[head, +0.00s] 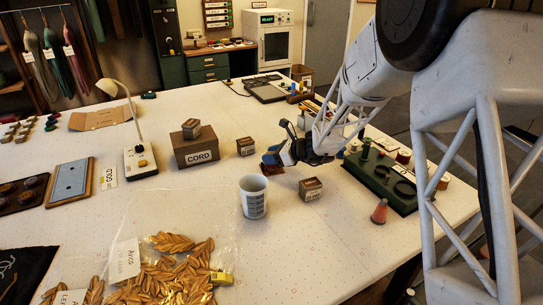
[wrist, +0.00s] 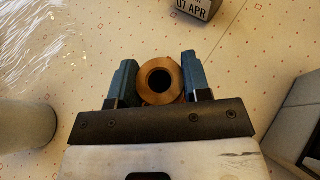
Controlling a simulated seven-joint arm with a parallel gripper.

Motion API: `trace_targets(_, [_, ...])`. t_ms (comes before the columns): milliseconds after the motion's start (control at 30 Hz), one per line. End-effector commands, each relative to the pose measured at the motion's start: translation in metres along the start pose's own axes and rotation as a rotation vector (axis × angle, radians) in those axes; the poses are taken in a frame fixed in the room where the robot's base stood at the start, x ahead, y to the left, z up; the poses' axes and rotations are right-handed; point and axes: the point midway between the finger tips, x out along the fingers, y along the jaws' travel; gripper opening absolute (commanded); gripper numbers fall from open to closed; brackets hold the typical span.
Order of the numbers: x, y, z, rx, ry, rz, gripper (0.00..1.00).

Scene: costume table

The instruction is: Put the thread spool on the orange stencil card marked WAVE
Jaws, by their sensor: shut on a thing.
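My gripper (head: 270,161) is above the middle of the table, behind the white cup. In the wrist view my gripper (wrist: 160,82) has its two blue fingers on either side of a copper-brown thread spool (wrist: 160,99). The spool's round end and dark centre hole face the camera.
A white cup (head: 253,199) and a small labelled box (head: 311,189) stand close to my gripper. A CORD box (head: 197,152) stands behind left. A clear bag of gold leaves (head: 180,268) lies in front.

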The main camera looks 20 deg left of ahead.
Motion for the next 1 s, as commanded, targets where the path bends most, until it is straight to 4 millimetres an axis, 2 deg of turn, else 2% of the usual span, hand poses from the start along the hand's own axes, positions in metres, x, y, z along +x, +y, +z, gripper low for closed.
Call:
trace_targets(433, [0.0016,-0.0002,-0.0033,-0.001,0.0,0.0,0.17])
trace_targets(467, [0.0015,-0.0002,-0.0032,-0.001,0.0,0.0,0.47])
trace_targets(600, [0.0014,-0.0002,-0.003,-0.001,0.0,0.0,0.69])
trace_targets(1000, [0.0004,-0.0002,-0.0007,-0.001,0.0,0.0,0.7])
